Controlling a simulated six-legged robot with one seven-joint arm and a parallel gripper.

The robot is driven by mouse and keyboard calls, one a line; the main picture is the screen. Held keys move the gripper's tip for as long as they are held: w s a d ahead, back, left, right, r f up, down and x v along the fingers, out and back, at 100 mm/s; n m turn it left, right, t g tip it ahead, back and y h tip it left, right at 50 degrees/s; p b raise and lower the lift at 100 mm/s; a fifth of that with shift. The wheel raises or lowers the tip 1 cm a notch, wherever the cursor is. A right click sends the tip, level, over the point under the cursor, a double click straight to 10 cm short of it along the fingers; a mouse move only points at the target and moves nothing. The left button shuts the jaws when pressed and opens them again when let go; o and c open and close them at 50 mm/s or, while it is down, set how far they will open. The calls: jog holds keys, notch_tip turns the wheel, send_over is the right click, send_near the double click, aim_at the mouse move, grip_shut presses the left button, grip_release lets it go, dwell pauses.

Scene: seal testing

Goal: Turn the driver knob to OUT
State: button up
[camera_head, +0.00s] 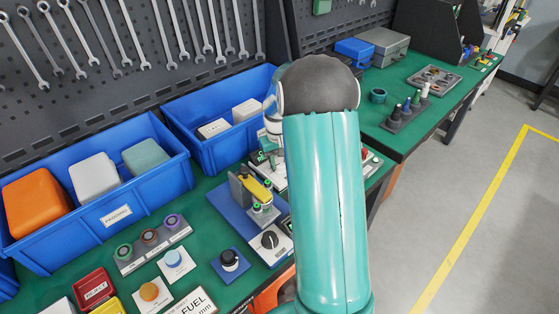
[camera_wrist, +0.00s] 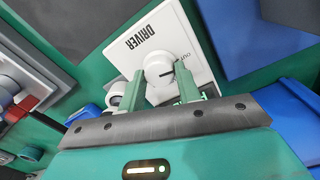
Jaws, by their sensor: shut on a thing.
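The driver panel (camera_wrist: 188,30) is a white plate marked DRIVER, upside down in the wrist view. Its white round driver knob (camera_wrist: 158,64) has a short dark mark that points to the right, near the small OUT label (camera_wrist: 185,58). My gripper (camera_wrist: 162,88) has one green finger on each side of the knob and is shut on it. The fingers hide part of the knob's near side.
In the head view, a blue bin (camera_head: 205,153) stands left of my arm. A grey rack of bottles (camera_head: 405,115) stands to the right.

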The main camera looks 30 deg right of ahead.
aim_at(278, 164)
jog(key=o, duration=1)
jog(key=shift+c, duration=0.2)
jog(key=shift+r, duration=0.1)
notch_tip(278, 164, up, 14)
jog(key=shift+a+f, duration=0.2)
jog(key=shift+a, duration=0.1)
